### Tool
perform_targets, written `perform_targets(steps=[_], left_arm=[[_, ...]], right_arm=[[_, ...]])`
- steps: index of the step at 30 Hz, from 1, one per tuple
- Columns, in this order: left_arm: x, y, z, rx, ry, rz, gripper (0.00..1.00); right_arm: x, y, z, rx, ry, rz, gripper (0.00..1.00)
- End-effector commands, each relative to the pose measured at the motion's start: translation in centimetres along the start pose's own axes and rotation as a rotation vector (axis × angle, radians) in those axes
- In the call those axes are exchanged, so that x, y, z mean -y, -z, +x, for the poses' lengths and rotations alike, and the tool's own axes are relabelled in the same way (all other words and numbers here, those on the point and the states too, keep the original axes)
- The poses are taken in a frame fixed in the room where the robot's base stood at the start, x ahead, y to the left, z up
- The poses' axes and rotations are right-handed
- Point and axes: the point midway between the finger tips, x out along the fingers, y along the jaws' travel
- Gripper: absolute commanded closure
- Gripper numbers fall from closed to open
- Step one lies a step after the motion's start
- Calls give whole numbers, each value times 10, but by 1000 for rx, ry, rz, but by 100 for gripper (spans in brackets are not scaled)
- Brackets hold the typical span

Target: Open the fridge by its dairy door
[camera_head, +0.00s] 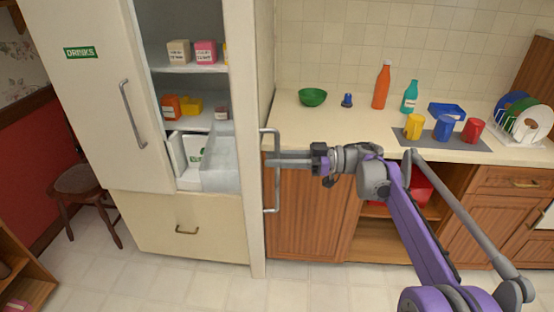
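The fridge (190,225) stands at the left. Its left door (100,120) is shut and bears a green "DRINKS" label (80,52). Its right door (250,130) stands open and is seen nearly edge-on; no label shows on it, so I cannot read whether it is the dairy door. This door's grey bar handle (271,195) faces right. My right gripper (280,159) comes in from the right, its fingers close together around the upright bar of this handle. My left gripper is not in view.
A counter (350,140) at the right holds a green bowl (312,97), bottles, cups and a dish rack. A chair (80,185) stands at the left. Tiled floor (190,290) is clear in front.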

Motion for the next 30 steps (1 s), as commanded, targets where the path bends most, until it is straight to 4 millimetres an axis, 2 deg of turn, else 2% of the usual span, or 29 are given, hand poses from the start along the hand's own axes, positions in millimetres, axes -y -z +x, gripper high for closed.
perform_targets(steps=[7, 10, 22, 27, 30], left_arm=[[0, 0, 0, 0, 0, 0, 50], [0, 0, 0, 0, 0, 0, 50], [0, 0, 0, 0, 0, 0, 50], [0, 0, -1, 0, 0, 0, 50], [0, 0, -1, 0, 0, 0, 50]], right_arm=[[0, -1, -1, 2, 1, 0, 72], [0, -1, -9, 2, -2, 0, 72], [0, -1, -84, 2, -3, 0, 72], [-1, 0, -104, 1, -2, 0, 72], [0, 0, -108, 1, 0, 0, 72]])
